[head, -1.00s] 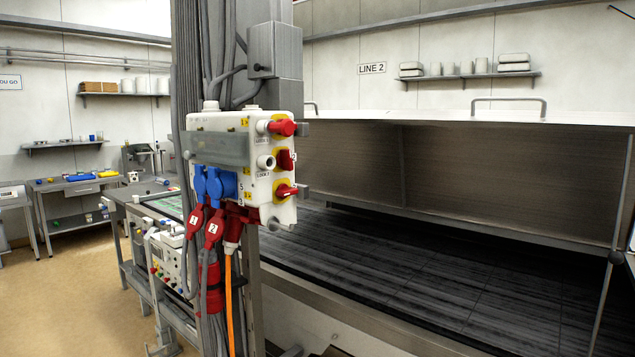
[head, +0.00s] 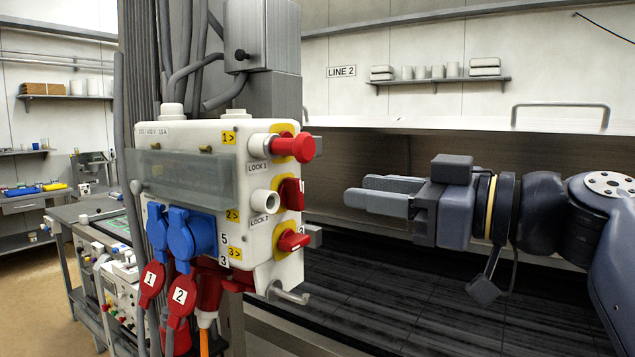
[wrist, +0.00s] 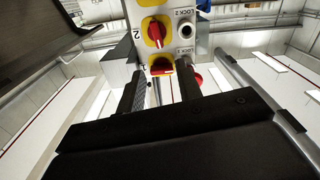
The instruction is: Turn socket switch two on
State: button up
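The white socket box (head: 185,135) hangs on the column. Its right side carries red rotary switches on yellow plates. Switch two (head: 291,193) is the middle one, and its red handle looks roughly vertical. In the wrist view switch two (wrist: 156,34) shows beside an upside-down number 2, its handle close to the picture's vertical. My gripper (head: 356,191) is right of the box at about switch two's height, fingers toward it, apart from it. The fingers are open and empty; in the wrist view they show either side of the gap (wrist: 160,88).
The red top knob (head: 293,147) and switch three (head: 293,240) sit close above and below switch two. The white lock socket (head: 265,203) is beside it. Blue sockets (head: 190,235) with red plugs hang in front. The dryer hood (head: 430,122) is behind my arm.

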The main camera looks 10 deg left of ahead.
aim_at(300, 183)
jog(key=p+x, duration=0.3)
jog(key=x, duration=0.7)
jog(key=shift+p, duration=0.35)
grip_shut()
